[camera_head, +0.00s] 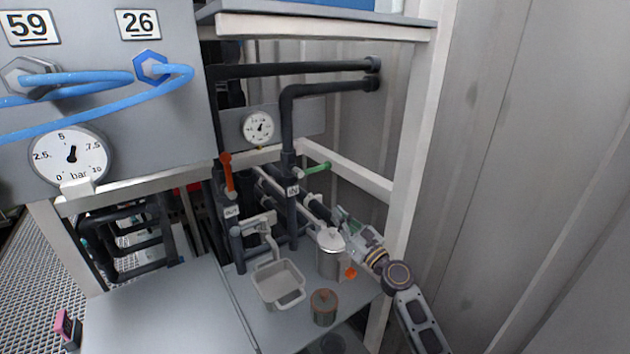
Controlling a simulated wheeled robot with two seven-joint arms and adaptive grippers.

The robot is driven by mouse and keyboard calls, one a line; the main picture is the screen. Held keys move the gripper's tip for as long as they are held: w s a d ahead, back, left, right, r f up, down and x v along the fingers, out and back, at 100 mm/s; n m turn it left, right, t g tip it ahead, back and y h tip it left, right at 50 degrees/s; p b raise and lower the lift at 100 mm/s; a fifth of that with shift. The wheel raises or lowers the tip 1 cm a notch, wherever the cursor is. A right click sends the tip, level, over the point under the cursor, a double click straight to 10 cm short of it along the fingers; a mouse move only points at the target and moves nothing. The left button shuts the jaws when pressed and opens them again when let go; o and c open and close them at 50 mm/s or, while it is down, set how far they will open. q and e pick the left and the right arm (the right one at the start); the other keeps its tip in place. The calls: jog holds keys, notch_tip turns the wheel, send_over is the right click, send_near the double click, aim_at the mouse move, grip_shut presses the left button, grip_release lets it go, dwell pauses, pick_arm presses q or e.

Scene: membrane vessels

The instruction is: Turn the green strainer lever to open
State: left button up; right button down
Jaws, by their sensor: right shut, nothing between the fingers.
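The green lever (315,168) sticks out to the right from the dark vertical pipe (292,190), below the small gauge. It lies nearly level. My right gripper (343,214) comes in from the lower right and is shut and empty. It is below and to the right of the green lever, apart from it, close to the metal strainer vessel (331,248). The vessel partly overlaps the gripper area, so the fingertips are small and hard to make out. My left gripper is not in view.
An orange lever (227,172) stands upright on the left pipe. A grey basin (278,288) and a brownish canister (323,307) stand on the grey shelf (245,312). A white frame post (408,160) and a corrugated wall (520,170) bound the right side.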

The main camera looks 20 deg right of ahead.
jog(key=shift+w+d+r+m, duration=0.1)
jog(key=shift+w+d+m, duration=0.05)
jog(key=shift+w+m, duration=0.15)
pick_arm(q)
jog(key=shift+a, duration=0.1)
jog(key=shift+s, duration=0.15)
pick_arm(e)
jog(key=shift+s, duration=0.1)
jog(key=shift+r, duration=0.1)
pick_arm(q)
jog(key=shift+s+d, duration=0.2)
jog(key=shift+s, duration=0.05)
pick_arm(e)
jog(key=shift+w, duration=0.25)
